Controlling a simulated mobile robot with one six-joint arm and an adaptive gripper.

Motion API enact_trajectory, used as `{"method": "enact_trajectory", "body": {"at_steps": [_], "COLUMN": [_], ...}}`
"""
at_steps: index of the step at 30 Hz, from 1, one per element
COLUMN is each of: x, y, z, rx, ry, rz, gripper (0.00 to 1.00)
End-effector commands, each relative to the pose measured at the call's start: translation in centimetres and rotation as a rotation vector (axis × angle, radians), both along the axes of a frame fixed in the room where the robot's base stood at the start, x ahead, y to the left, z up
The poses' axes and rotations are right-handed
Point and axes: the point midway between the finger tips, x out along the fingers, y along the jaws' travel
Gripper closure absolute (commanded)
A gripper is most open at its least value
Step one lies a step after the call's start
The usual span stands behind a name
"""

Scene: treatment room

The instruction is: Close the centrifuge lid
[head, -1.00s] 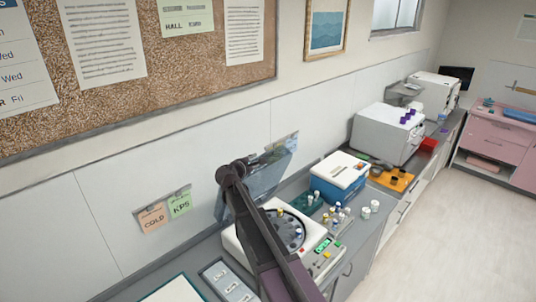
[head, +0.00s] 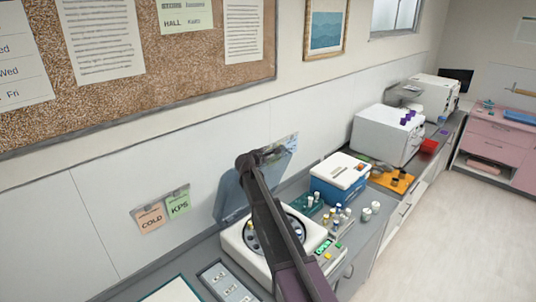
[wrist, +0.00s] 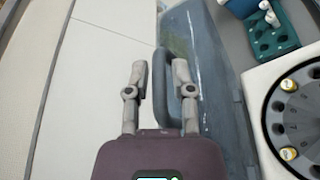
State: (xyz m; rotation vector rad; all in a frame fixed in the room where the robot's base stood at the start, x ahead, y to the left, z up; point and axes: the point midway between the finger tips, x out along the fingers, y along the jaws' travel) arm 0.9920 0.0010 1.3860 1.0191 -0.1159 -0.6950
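The centrifuge (head: 235,240) is a white bench unit with a round dark rotor, and its panel shows a green display. Its blue-grey lid (head: 230,197) stands raised against the wall side, partly covered by my arm. In the wrist view the lid (wrist: 222,110) shows edge-on at the right, with a looped grey handle (wrist: 161,75) on it. My gripper (wrist: 160,66) is open, its two fingers apart with the handle bar between or just beyond them. I cannot tell whether they touch it. The rotor (wrist: 300,120) shows at the right edge. In the head view, I cannot make out my fingertips.
A blue and white box (head: 341,180) stands beyond the centrifuge, with a green tube rack (head: 306,203) and several small vials near it. An orange tray (head: 392,183) and white machine (head: 386,135) stand farther along. The wall runs close behind the lid.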

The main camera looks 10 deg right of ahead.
Motion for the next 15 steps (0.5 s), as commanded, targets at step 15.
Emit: {"method": "enact_trajectory", "body": {"at_steps": [15], "x": [0.13], "y": [-0.04], "z": [-0.03], "rx": [0.000], "ry": [0.000], "rz": [0.001], "gripper": [1.00]}}
